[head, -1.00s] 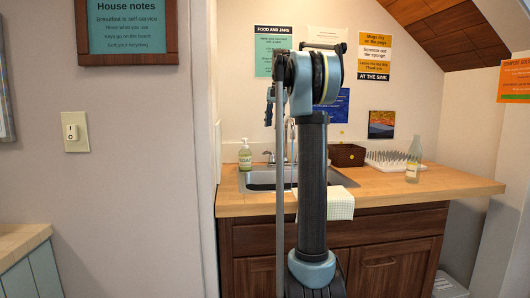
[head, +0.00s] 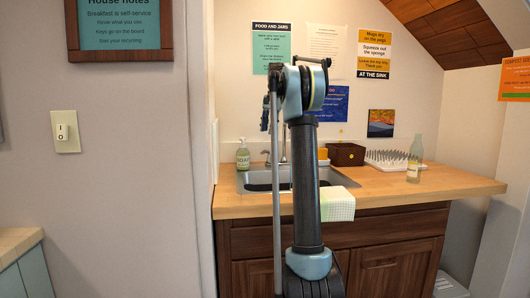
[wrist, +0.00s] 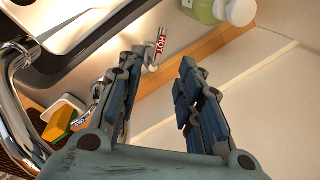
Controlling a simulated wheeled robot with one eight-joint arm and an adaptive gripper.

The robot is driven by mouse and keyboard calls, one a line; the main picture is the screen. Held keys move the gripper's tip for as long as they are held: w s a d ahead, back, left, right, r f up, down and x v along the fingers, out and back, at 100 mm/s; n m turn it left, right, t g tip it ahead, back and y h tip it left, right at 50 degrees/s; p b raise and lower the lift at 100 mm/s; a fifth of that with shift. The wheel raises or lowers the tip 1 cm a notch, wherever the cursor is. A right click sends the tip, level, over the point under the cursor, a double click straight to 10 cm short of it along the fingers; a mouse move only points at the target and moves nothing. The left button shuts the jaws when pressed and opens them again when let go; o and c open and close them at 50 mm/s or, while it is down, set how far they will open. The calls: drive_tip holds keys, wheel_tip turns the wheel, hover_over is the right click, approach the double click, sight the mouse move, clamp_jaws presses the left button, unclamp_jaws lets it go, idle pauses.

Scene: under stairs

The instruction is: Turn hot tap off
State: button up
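The hot tap handle (wrist: 160,45) is a small metal lever with a red HOT label, at the upper middle of the wrist view. My gripper (wrist: 160,66) is open and empty, its fingertips apart and short of the handle in the picture; I see no contact. The curved chrome spout (wrist: 17,95) is at the left, and the blue-labelled cold tap (wrist: 82,121) is low beside my left finger. In the head view the tap (head: 283,148) stands behind the sink (head: 250,181), partly hidden by my arm, and my gripper (head: 265,114) shows above and left of it.
A soap bottle (head: 243,155) stands left of the sink; it also shows in the wrist view (wrist: 203,10). A sponge (wrist: 60,122) lies by the cold tap. A dark box (head: 346,154), a dish rack (head: 385,160) and a glass bottle (head: 413,165) stand right. The counter front right is clear.

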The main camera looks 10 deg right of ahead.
drive_tip(key=f, duration=0.3)
drive_tip(key=w+a+f, duration=0.1)
drive_tip(key=f, duration=0.7)
drive_tip(key=shift+w+a, duration=0.25)
drive_tip(key=shift+a, duration=0.05)
clamp_jaws()
